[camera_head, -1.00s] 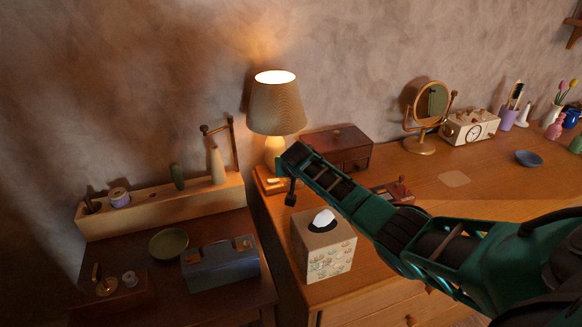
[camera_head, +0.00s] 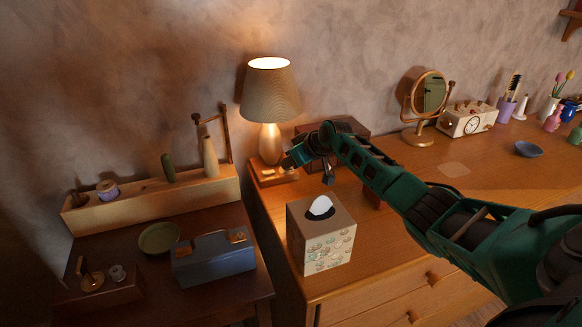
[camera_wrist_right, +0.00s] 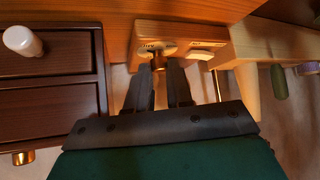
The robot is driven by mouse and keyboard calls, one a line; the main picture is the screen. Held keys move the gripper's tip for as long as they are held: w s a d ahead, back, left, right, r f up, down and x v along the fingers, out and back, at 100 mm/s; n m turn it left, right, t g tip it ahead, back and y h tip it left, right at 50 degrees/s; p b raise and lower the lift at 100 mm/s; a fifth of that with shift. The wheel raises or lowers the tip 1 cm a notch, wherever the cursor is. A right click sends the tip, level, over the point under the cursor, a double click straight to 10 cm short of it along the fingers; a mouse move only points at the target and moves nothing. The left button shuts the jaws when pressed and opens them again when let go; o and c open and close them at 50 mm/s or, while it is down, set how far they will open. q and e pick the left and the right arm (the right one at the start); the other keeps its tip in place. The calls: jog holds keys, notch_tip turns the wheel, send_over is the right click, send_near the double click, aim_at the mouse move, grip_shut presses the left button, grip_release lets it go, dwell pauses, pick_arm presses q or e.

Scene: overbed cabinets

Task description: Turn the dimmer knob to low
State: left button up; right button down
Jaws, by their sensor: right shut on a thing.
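The dimmer knob (camera_wrist_right: 158,61) is a small brass-coloured knob on a pale round plate, on the face of a wooden lamp base (camera_wrist_right: 184,35). My right gripper (camera_wrist_right: 161,73) is shut on the knob, with its dark fingers on either side of it in the wrist view. A white button (camera_wrist_right: 200,55) sits beside the knob on the same face. In the head view my right gripper (camera_head: 289,163) reaches the front of the lamp base (camera_head: 262,180) and hides the knob. The table lamp (camera_head: 270,93) is lit. My left gripper is not in view.
A tissue box (camera_head: 320,240) stands in front of the lamp, below my right arm. A dark wooden drawer box (camera_head: 345,128) is right behind the arm; its drawers (camera_wrist_right: 50,70) show in the wrist view. A round mirror (camera_head: 428,95) stands farther right.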

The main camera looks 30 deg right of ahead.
dwell(0.5)
jog(key=c, duration=1.3)
grip_release()
jog(key=shift+s+d+r, duration=0.15)
jog(key=shift+s+r, duration=0.25)
jog(key=shift+r, duration=0.05)
jog(key=p+v, duration=0.2)
jog(key=v, duration=0.9)
jog(key=shift+s+r, duration=0.25)
jog(key=shift+d, duration=0.1)
